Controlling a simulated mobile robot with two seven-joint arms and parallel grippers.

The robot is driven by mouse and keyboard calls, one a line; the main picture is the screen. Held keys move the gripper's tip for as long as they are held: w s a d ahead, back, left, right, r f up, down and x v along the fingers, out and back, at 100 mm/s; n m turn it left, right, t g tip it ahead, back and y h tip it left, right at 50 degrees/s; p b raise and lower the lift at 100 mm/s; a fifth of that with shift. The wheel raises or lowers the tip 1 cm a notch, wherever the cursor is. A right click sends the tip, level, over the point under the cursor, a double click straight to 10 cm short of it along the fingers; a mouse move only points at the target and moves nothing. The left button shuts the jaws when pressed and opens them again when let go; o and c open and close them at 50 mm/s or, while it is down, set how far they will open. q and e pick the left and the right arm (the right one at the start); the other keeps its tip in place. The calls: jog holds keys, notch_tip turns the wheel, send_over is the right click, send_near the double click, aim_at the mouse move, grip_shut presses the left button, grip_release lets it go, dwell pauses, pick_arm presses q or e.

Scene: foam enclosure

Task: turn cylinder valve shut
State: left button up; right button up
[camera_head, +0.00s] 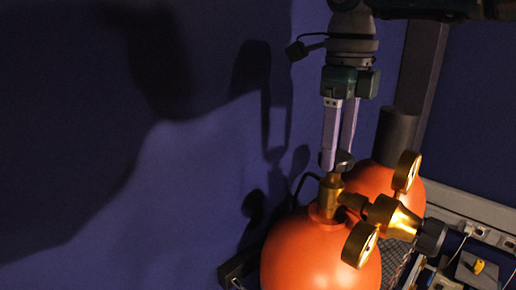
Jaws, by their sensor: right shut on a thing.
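An orange gas cylinder (318,256) stands at the lower middle, its rounded top showing. A brass valve (329,194) rises from its top, with a dark knob (344,160) above it. A brass regulator (390,217) with two round gauges, one gauge (359,244) at the front and one gauge (407,171) at the back, sticks out to the right of the valve. My right gripper (337,158) comes down from above, its two pale fingers shut on the knob. The fingers partly hide the knob. My left gripper is not in view.
A second orange cylinder (373,179) with a dark cap (397,135) stands behind. A power strip (470,208) with plugs and a grey box with a yellow knob (478,266) are at the right. A dark blue wall fills the left, with shadows on it.

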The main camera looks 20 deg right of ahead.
jog(key=m+b, duration=0.1)
jog(key=m, duration=0.3)
jog(key=shift+m+b, duration=0.4)
jog(key=shift+m, duration=0.6)
jog(key=o, duration=1.4)
